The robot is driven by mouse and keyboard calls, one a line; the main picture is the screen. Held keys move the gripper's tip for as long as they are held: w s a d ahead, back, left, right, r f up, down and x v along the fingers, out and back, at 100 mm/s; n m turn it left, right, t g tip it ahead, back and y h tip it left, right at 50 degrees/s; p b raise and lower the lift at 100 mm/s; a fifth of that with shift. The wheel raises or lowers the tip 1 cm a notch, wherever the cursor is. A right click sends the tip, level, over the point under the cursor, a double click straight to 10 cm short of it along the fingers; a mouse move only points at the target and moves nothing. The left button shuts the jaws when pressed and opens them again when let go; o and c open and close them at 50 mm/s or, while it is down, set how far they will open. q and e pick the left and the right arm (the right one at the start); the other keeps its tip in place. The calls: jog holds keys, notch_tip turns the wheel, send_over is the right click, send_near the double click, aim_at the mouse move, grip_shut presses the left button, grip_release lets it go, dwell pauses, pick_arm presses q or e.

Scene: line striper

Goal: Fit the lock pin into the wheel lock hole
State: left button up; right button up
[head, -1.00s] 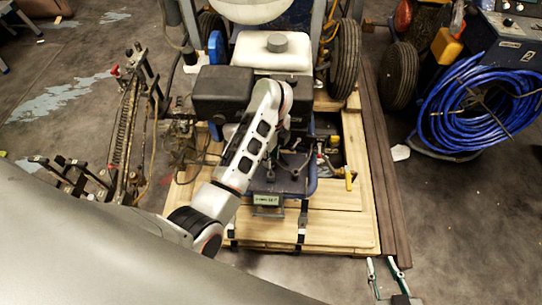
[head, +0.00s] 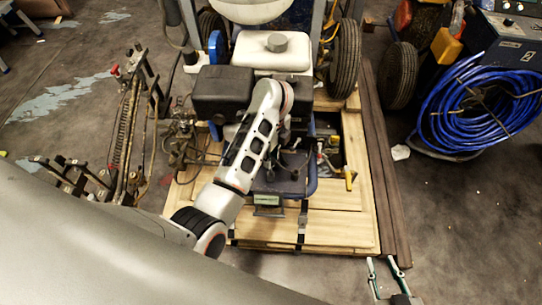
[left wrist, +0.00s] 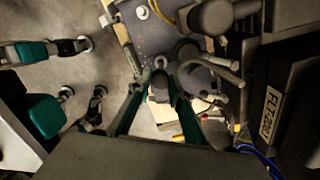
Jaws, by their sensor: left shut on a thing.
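My left arm reaches over the line striper (head: 274,42) in the head view, and its gripper is hidden behind my arm and the machine there. In the left wrist view my left gripper (left wrist: 158,80) shows two teal fingers closing in at the tips. A small grey ring-ended part, which looks like the lock pin (left wrist: 160,62), is between them. Dark round machine parts lie right beside it. I cannot make out the wheel lock hole.
The striper stands on a wooden pallet (head: 355,215) with dark planks along its right side. A coil of blue hose (head: 485,105) lies at the right. A metal frame with a spring (head: 128,130) stands at the left.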

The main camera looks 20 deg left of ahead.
pick_arm(q)
jog(key=shift+f, duration=0.4)
pick_arm(e)
jog(key=shift+s+f, duration=0.35)
jog(key=shift+f, duration=0.3)
pick_arm(q)
jog(key=shift+f+b, duration=0.5)
jog(key=shift+b, duration=0.05)
pick_arm(e)
jog(key=shift+s+f, duration=0.3)
jog(key=shift+f, duration=0.15)
pick_arm(q)
jog(key=shift+d+r, duration=0.1)
jog(key=shift+d, duration=0.05)
grip_shut()
